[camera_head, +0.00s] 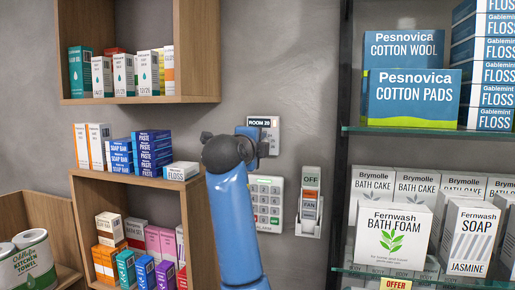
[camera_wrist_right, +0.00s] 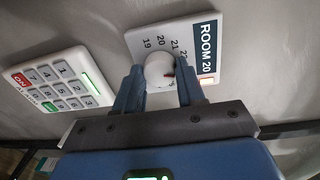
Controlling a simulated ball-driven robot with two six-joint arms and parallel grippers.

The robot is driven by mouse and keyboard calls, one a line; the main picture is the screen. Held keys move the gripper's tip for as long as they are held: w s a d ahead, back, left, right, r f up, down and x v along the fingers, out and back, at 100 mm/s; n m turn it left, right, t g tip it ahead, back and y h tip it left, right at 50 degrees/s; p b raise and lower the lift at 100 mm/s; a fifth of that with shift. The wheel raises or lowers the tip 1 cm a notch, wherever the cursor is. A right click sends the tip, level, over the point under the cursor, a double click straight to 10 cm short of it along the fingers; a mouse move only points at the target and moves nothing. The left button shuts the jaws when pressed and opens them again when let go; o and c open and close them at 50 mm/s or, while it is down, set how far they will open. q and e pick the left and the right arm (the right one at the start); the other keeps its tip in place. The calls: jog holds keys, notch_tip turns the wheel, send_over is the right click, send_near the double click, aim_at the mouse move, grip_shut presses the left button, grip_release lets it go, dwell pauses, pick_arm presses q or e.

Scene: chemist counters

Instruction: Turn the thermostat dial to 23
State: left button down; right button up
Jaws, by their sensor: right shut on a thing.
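The thermostat (camera_head: 274,138) is a white wall plate with a dark ROOM 20 display, largely covered by my right gripper (camera_head: 257,141) in the head view. In the right wrist view the thermostat plate (camera_wrist_right: 138,47) shows the numbers 19, 20, 21 and 22 around a round white dial (camera_wrist_right: 158,66). A small red mark shows at the dial's edge near the right finger. My right gripper (camera_wrist_right: 160,85) is shut on the dial, one finger on each side. The fingers hide some of the scale. My left gripper is in neither view.
A white keypad (camera_head: 265,198) is on the wall just below the thermostat, and an OFF/FAN switch (camera_head: 310,204) is to its right. Wooden shelves (camera_head: 140,182) with boxes stand at left. A glass-shelved case (camera_head: 345,150) with boxed goods stands close at right.

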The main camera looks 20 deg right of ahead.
jog(key=shift+f, duration=0.2)
jog(key=o, duration=1)
jog(key=shift+s+r, duration=0.1)
jog(key=shift+r, duration=0.05)
jog(key=shift+o, duration=0.2)
jog(key=b+v, duration=0.3)
jog(key=v, duration=0.7)
jog(key=shift+s+a+b, duration=0.2)
jog(key=shift+s+b, duration=0.1)
jog(key=shift+s, duration=0.05)
